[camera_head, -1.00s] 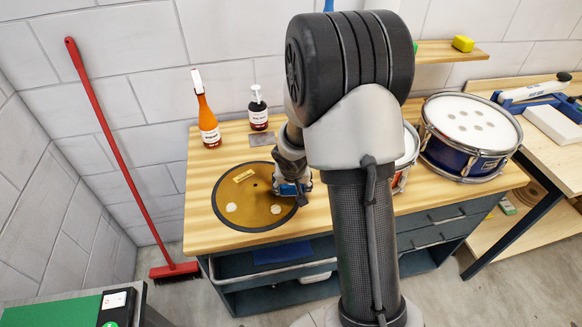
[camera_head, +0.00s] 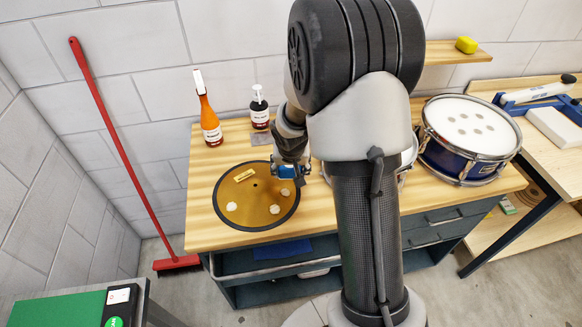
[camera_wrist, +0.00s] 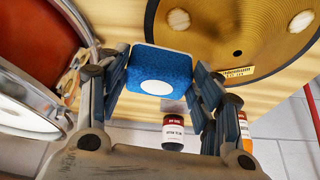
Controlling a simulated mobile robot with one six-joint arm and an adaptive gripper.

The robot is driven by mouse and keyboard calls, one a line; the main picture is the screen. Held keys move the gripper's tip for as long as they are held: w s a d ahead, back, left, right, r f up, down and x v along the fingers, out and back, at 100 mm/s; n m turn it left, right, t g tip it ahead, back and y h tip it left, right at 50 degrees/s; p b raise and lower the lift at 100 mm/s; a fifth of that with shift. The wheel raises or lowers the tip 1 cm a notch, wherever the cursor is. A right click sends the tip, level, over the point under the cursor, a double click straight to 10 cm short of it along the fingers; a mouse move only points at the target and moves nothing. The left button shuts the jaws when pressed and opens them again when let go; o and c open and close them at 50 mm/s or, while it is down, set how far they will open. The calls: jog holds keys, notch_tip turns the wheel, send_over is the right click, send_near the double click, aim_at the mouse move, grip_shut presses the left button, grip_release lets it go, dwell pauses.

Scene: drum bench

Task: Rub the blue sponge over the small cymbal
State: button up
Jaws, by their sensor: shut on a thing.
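The small cymbal (camera_head: 254,208) is a gold disc with a dark rim, lying flat at the left of the wooden bench. It has a yellow label and several pale round spots near its front and right side. My gripper (camera_head: 288,174) is at its right back edge, shut on the blue sponge (camera_head: 284,172). In the wrist view, the sponge (camera_wrist: 165,62) sits between both fingers with a white round patch on its face. The cymbal (camera_wrist: 200,35) shows beyond it. The sponge appears raised off the cymbal, though the exact gap is hard to tell.
An orange spray bottle (camera_head: 210,122) and a dark bottle (camera_head: 259,110) stand behind the cymbal, with a grey plate (camera_head: 262,139) near them. A blue drum (camera_head: 468,135) stands at the right. My arm hides part of another drum. Bare wood lies left of the cymbal.

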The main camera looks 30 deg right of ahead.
jog(key=shift+r+p, duration=0.95)
jog(key=shift+r, duration=0.55)
